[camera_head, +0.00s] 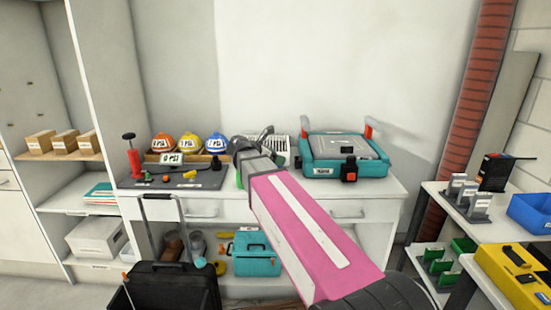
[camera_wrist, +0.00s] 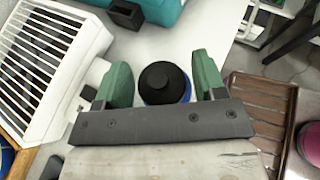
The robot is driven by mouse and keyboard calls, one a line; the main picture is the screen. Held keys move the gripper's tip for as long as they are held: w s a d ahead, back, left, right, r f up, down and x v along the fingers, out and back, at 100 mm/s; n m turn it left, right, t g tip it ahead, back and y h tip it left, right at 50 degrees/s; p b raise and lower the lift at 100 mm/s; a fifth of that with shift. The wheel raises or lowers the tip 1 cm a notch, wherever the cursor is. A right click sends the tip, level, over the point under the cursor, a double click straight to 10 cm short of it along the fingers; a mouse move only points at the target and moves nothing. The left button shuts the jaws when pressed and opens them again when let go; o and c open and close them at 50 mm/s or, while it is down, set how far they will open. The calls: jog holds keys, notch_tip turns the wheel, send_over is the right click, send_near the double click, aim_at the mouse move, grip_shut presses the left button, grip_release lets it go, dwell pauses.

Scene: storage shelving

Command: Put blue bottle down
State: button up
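The blue bottle (camera_wrist: 186,88) shows in the wrist view from above. Its round black cap (camera_wrist: 163,82) hides most of the blue body. The green fingers of my gripper (camera_wrist: 163,88) stand one on each side of the bottle, very close to it. I cannot tell whether they press on it or whether its base touches the white surface below. In the head view my gripper (camera_head: 242,165) is over the white countertop (camera_head: 300,188), mostly hidden behind my pink arm, and the bottle cannot be made out there.
A white slatted rack (camera_wrist: 45,62) is left of the bottle in the wrist view, and a brown tray (camera_wrist: 262,105) is right. In the head view a teal case (camera_head: 345,155) stands right of my gripper. Hard hats (camera_head: 190,143) and a dark mat (camera_head: 205,180) are left.

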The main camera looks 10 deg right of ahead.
jog(key=shift+o, duration=0.2)
jog(key=shift+a+r, duration=0.15)
jog(key=shift+r, duration=0.05)
jog(key=v, duration=1.1)
jog(key=shift+a+r, duration=0.15)
jog(key=shift+a, duration=0.15)
jog(key=shift+s, duration=0.1)
